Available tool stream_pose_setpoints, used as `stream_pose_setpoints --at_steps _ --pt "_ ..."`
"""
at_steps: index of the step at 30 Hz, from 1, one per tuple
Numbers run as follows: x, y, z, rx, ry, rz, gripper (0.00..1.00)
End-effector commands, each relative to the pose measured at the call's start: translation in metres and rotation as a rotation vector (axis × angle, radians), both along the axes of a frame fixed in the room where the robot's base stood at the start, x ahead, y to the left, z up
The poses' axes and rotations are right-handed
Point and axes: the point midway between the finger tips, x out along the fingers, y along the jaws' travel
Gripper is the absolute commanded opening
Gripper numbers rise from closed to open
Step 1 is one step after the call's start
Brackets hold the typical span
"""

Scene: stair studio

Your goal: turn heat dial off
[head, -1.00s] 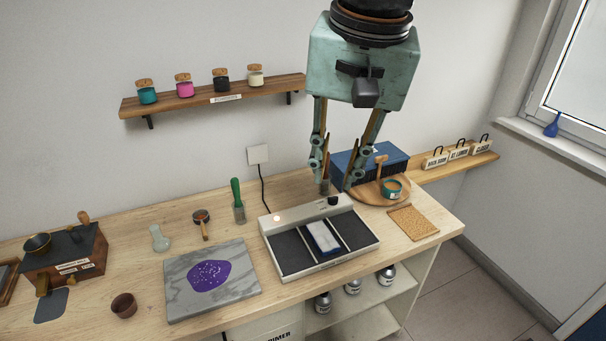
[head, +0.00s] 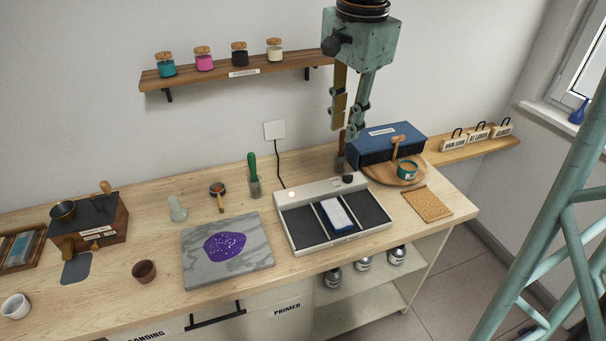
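The heat dial (head: 347,179) is a small black knob at the back right of the pale warming plate unit (head: 300,188). A small light (head: 292,194) glows at the unit's back left. A white and blue block (head: 336,214) lies on the plate's middle panel. My gripper (head: 345,131) points down above and behind the dial, apart from it. Its two fingers are seen at an angle with a gap between them, and nothing shows held there. The dial's pointer is too small to read.
A brush (head: 340,160) stands upright behind the unit, just below my fingertips. A blue box (head: 390,143) and a round wooden board (head: 380,175) with a teal tin (head: 407,169) are to the right. A green-handled brush (head: 254,176) stands left. A shelf with jars (head: 240,72) hangs on the wall.

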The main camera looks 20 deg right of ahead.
Motion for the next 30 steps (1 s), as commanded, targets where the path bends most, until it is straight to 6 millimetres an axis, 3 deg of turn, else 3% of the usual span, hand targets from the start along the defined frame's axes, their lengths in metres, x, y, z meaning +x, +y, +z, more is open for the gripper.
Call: stream_pose_setpoints --at_steps 12,30 --pt "0.056 -0.035 -0.040 0.035 0.043 -0.283 0.21" --pt "0.121 -0.087 -0.114 0.067 0.099 -0.685 0.21"
